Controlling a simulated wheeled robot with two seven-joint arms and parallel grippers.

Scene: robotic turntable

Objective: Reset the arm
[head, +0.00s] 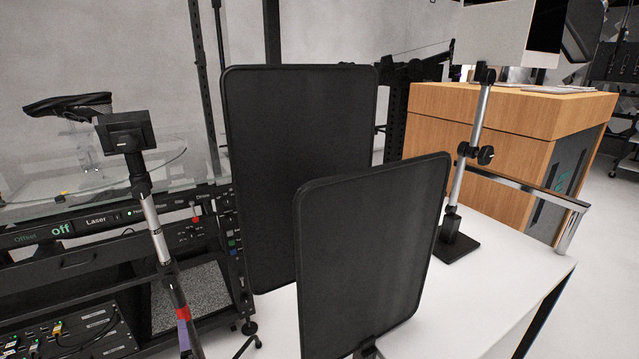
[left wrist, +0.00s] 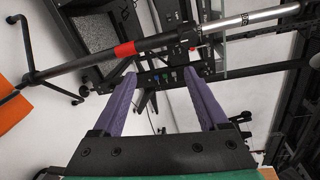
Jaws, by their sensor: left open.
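My left gripper (left wrist: 160,74) shows in the left wrist view with its two purple fingers spread apart and nothing between them. A pole with a red band (left wrist: 126,49) crosses beyond the fingertips, apart from them as far as I can tell. In the head view a small purple piece, probably a fingertip of my left gripper (head: 184,335), shows at the bottom left in front of the tripod pole (head: 157,232). The rest of that gripper is out of frame there. My right gripper is in neither view. No turntable arm can be clearly identified.
Two dark upright panels (head: 372,255) stand at centre by a white table (head: 500,275). A jointed metal stand (head: 470,150) rises from it. A black rack with a control panel (head: 110,220) and glass fills the left. A wooden desk (head: 490,140) stands behind right.

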